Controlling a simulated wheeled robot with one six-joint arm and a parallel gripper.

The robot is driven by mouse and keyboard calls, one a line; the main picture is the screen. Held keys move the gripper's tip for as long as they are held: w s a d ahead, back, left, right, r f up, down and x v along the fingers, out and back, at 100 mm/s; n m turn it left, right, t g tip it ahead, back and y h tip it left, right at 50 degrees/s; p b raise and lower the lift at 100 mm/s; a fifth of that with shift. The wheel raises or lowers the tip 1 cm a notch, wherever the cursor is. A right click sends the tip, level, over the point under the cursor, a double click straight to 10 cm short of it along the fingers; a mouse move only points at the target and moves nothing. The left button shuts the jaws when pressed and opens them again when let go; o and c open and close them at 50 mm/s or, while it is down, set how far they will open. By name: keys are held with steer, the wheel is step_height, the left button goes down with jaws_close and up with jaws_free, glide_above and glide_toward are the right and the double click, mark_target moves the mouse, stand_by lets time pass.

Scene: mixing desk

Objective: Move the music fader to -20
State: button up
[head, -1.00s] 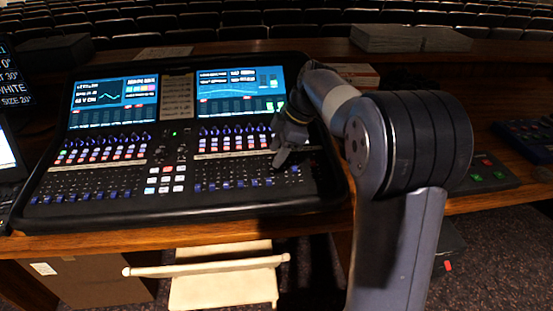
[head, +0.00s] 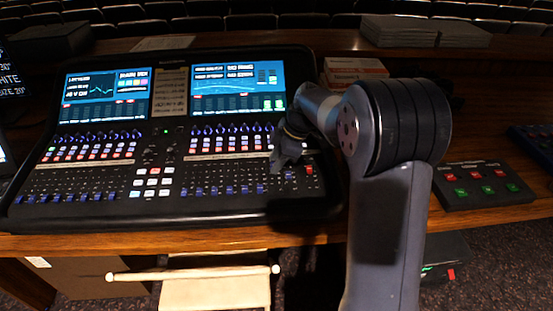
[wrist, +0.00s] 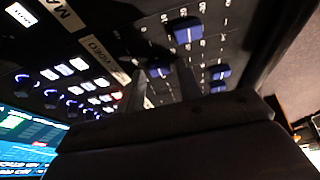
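The mixing desk (head: 130,212) stands on the table with rows of fader slots and blue caps along its front. My gripper (head: 278,168) is over the right end of the right fader bank, pointing down. In the wrist view, my gripper (wrist: 163,70) shows two dark fingers with a gap between them. A blue fader cap (wrist: 158,70) appears between the fingertips; I cannot tell if they touch it. Other blue caps (wrist: 187,31) lie beyond and to the right. Labels reading MAIN and VIDEO are partly visible. I cannot read which fader is music.
Two lit screens (head: 237,88) stand at the back of the desk. A small box with red and green buttons (head: 482,186) is to the right. Stacked boxes (head: 352,70) sit behind my arm. A wooden table edge (head: 150,242) runs along the front.

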mark_target(272, 179)
jaws_close()
steer(key=shift+s+f+b, duration=0.2)
steer(key=shift+s+b, duration=0.25)
steer(key=shift+s, duration=0.05)
steer(key=shift+s+b, duration=0.8)
steer(key=shift+s, duration=0.55)
steer(key=shift+o, duration=1.3)
jaws_free()
